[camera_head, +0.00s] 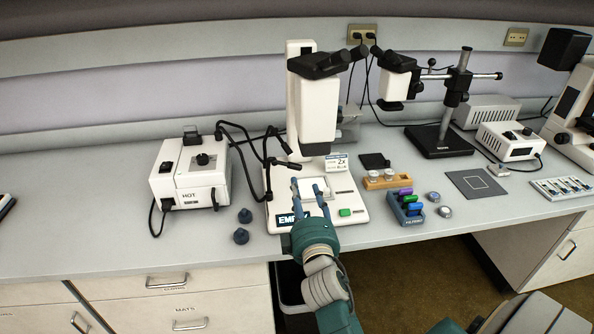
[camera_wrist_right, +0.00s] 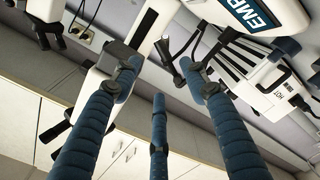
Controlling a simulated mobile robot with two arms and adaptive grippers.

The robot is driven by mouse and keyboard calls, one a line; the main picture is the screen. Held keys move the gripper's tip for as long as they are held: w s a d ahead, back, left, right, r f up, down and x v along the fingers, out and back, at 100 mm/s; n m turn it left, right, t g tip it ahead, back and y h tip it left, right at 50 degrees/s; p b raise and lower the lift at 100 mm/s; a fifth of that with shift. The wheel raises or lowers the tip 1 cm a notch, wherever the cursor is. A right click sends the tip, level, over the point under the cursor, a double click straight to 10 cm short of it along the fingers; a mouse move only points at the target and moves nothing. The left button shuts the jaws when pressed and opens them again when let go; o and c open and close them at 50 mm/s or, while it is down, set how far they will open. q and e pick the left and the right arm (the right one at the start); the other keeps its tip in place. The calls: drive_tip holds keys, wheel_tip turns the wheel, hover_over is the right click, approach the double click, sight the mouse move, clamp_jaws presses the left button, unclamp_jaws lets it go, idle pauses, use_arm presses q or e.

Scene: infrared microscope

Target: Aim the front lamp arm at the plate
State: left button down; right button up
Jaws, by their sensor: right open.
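The front lamp arm (camera_head: 281,162) is a thin black gooseneck. It runs from the white lamp box (camera_head: 190,178) and ends in a small head beside the microscope column, above the base's left side. A second black lamp arm (camera_head: 271,133) ends higher and behind it. The pale plate (camera_head: 318,188) lies on the white base of the microscope (camera_head: 317,110). My right gripper (camera_head: 309,190) is open, its blue fingers spread over the front of the base and partly covering it. In the right wrist view the gripper (camera_wrist_right: 160,78) is empty, with dark lamp arms (camera_wrist_right: 188,45) beyond its fingers.
A wooden holder (camera_head: 386,180) and a blue rack (camera_head: 406,208) with coloured pieces stand right of the base. Two dark knobs (camera_head: 242,226) stand to its left. A boom stand (camera_head: 440,140) is at the back right.

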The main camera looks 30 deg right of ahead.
sight(296, 167)
drive_tip(key=p+x, duration=0.1)
drive_tip(key=x, duration=0.9)
drive_tip(key=shift+w+d, duration=0.15)
drive_tip(key=shift+w, duration=0.05)
drive_tip(key=shift+f, duration=0.1)
clamp_jaws()
